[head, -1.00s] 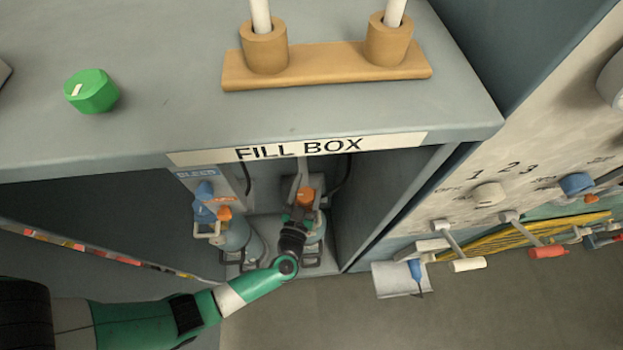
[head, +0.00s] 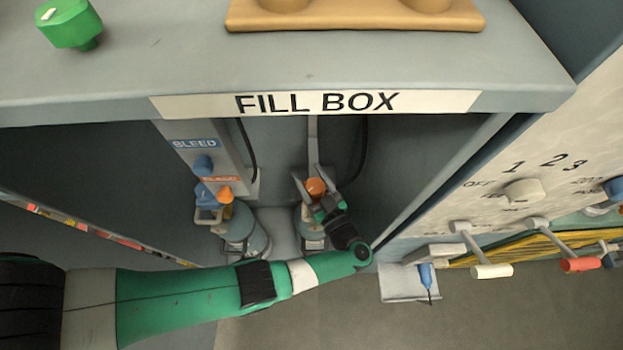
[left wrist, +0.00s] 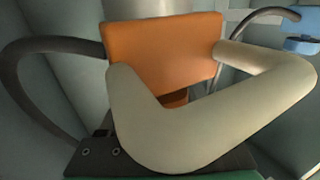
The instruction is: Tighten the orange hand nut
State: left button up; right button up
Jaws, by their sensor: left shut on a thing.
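The orange hand nut (head: 316,187) is on top of the right-hand cylinder inside the fill box, under a grey hose. My left gripper (head: 313,190) reaches it from the front and is shut on it, one light finger on each side. In the left wrist view the nut (left wrist: 163,47) is a broad orange block between the two beige fingers, its lower part partly hidden by them. My right gripper is in neither view.
Another orange knob (head: 225,195) sits on the left-hand cylinder (head: 241,234), beside blue knobs (head: 203,165). The FILL BOX shelf edge (head: 318,103) overhangs from above, and a side wall (head: 430,185) stands close on the right. A panel with levers (head: 492,271) lies farther right.

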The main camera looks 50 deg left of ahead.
aim_at(320, 195)
pick_arm(q)
jog(key=shift+s+f+n+g, duration=0.1)
jog(key=shift+n+g, duration=0.3)
jog(key=shift+g, duration=0.2)
jog(key=o, duration=1.4)
jog(key=shift+c, duration=0.2)
jog(key=d+b, duration=0.1)
jog(key=d, duration=0.2)
jog(key=s+d+b, duration=0.1)
jog(key=d, duration=0.3)
jog(key=d+b, duration=0.1)
jog(key=d, duration=0.3)
jog(key=shift+s, duration=0.15)
jog(key=shift+s+d, duration=0.1)
jog(key=shift+d, duration=0.15)
